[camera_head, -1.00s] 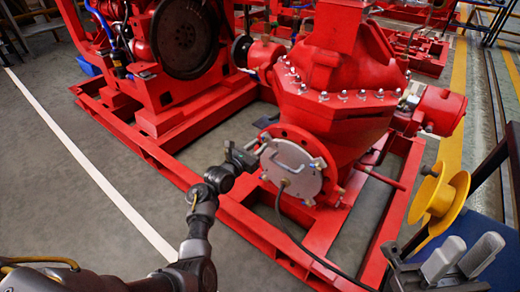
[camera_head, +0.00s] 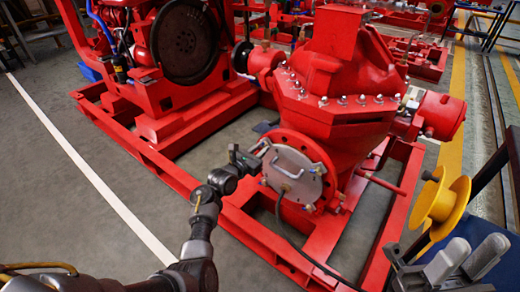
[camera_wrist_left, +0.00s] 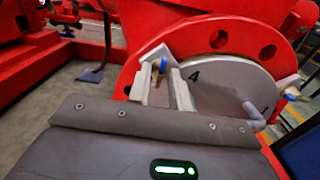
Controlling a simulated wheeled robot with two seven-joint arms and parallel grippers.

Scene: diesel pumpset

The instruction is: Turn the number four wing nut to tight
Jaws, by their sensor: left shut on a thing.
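The round grey cover plate (camera_head: 290,172) with its handle sits on the red pump flange. A "4" is marked near its edge in the left wrist view (camera_wrist_left: 213,78). The number four wing nut (camera_wrist_left: 162,66), brass with a blue part, shows beside that mark, between my left fingers. My left gripper (camera_head: 258,150) is shut on it at the plate's upper left edge; its fingers also show in the left wrist view (camera_wrist_left: 165,88) and partly hide the nut. My right gripper (camera_head: 465,262) is at the lower right, fingers apart and empty, away from the pump.
Another wing nut (camera_wrist_left: 291,92) shows at the plate's right edge. A dark cable (camera_head: 284,222) runs from the plate down across the red base frame (camera_head: 250,235). A yellow reel (camera_head: 440,205) stands near my right gripper. Grey floor (camera_head: 90,215) is open at left.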

